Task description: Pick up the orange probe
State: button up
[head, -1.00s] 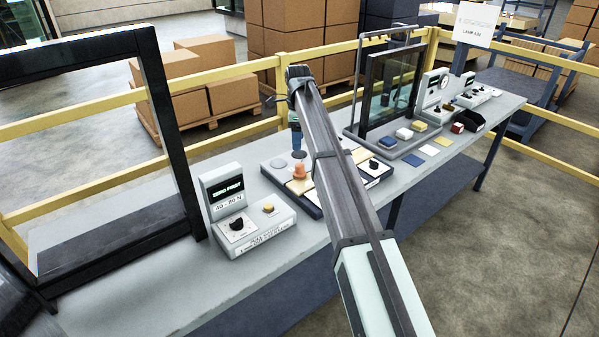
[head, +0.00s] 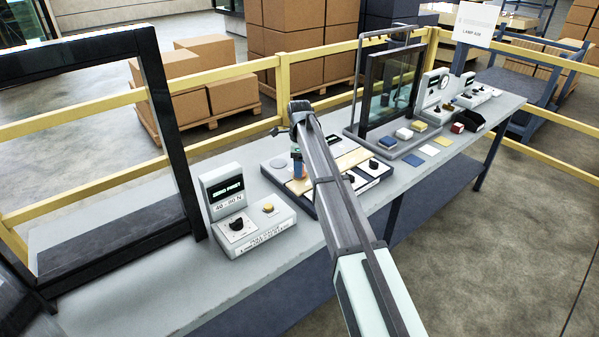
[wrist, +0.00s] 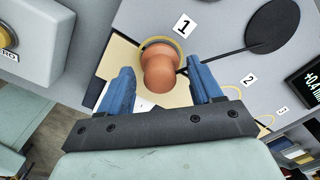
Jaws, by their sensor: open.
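The orange probe (wrist: 159,68) stands in a yellow-ringed spot beside a label "1" in the wrist view. My gripper (wrist: 164,86) is open, with one blue finger on each side of the probe's near end. I see a gap on the left; on the right the finger is close and I cannot tell whether it touches. In the head view only a bit of the probe shows beside my gripper (head: 297,160), mostly hidden by the arm. The probe's station (head: 277,169) is a grey panel on the bench.
A white meter box (head: 250,230) reading "ZERO FIRST" stands left of the station. A black frame (head: 170,130) stands further left. A framed glass stand (head: 375,90) is to the right. A dark disc (wrist: 272,26) lies near the probe.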

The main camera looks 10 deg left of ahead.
grip_shut()
dwell(0.6)
